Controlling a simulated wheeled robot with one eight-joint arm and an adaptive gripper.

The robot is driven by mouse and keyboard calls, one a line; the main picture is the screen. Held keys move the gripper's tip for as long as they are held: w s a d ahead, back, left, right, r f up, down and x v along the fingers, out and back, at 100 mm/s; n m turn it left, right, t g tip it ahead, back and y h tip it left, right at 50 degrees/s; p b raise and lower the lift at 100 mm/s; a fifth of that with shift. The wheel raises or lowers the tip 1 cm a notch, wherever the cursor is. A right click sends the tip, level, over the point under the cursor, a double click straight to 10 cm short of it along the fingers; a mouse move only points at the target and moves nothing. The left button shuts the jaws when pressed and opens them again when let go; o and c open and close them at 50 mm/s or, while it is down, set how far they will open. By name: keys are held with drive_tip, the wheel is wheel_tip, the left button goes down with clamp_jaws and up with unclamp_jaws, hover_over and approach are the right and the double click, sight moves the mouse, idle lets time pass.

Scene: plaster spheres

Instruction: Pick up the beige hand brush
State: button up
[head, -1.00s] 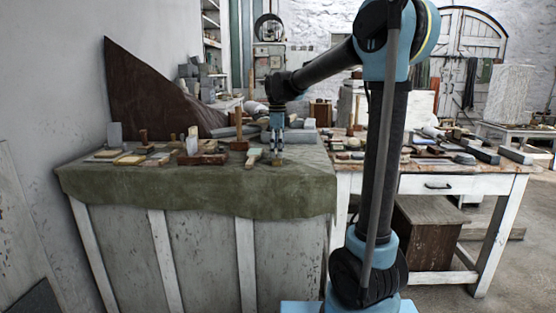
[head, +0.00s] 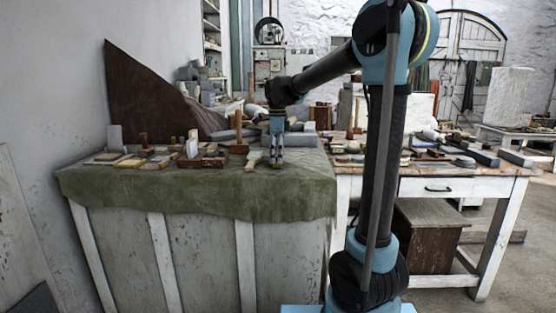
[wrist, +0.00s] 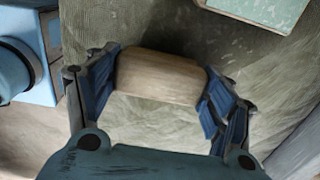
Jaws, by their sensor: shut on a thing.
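The beige hand brush (wrist: 160,79) shows in the wrist view as a pale wooden block with rounded ends, between the two blue fingers of my gripper (wrist: 160,92). The fingers are shut on its two ends. In the head view my gripper (head: 277,158) points down at the right part of the green-covered table, close to the cloth. The brush is too small and too covered by the fingers to make out there. I cannot tell whether it touches the cloth.
The green cloth (head: 200,200) covers the table. Wooden blocks and tools crowd the cloth's left and back. Grey slabs (head: 297,139) lie behind. A white table (head: 430,184) with more tools stands to the right.

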wheel_tip(320, 180, up, 10)
drive_tip(key=shift+f, duration=0.2)
idle(0.3)
drive_tip(key=shift+o, duration=1.1)
drive_tip(key=shift+c, duration=0.4)
